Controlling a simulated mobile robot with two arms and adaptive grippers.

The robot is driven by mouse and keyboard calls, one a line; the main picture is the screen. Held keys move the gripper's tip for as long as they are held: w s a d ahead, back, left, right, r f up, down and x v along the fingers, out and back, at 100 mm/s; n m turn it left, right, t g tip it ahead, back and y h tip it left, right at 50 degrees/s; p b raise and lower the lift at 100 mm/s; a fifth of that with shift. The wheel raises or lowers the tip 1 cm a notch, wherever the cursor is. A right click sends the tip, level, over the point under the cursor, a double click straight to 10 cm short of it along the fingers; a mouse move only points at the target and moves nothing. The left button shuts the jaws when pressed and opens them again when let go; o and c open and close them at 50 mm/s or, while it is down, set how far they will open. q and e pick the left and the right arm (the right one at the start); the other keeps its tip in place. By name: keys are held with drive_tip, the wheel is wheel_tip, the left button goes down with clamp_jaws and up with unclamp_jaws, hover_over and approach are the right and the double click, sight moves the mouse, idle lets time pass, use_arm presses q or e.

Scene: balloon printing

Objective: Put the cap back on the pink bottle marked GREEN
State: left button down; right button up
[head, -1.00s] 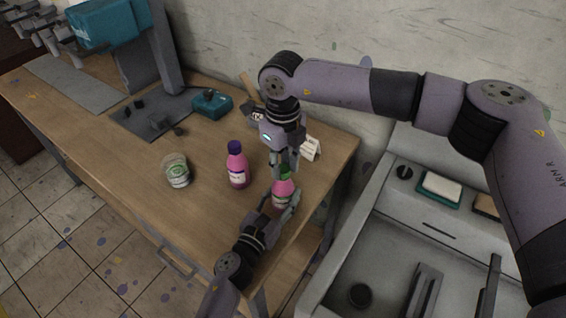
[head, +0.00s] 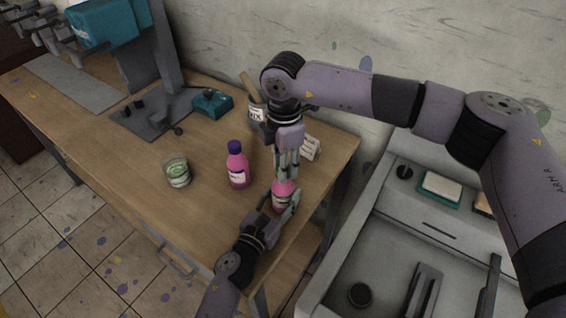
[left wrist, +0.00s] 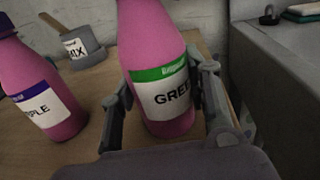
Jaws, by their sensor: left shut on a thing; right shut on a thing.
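The pink bottle marked GREEN (head: 282,188) stands upright near the table's right end. Its green-banded label (left wrist: 168,88) shows in the left wrist view, where its top is cut off. My left gripper (head: 284,207) is shut around the bottle's body, with one finger on each side (left wrist: 163,100). My right gripper (head: 286,174) points straight down over the bottle's top, its fingers shut at the neck. The green cap is mostly hidden between those fingers, so I cannot tell how it sits on the neck.
A pink bottle with a purple cap (head: 238,167) stands to the left; its label (left wrist: 39,109) ends in "PLE". A glass jar (head: 177,171) stands further left. A MIX cup (head: 256,111) and a white card (head: 311,148) are behind. A sink (head: 400,240) lies right of the table.

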drive_tip(key=m, duration=0.3)
drive_tip(key=shift+m, duration=0.4)
drive_tip(key=m, duration=0.4)
drive_tip(key=o, duration=0.7)
drive_tip(key=shift+c, duration=0.2)
drive_tip(key=shift+r, duration=2.25)
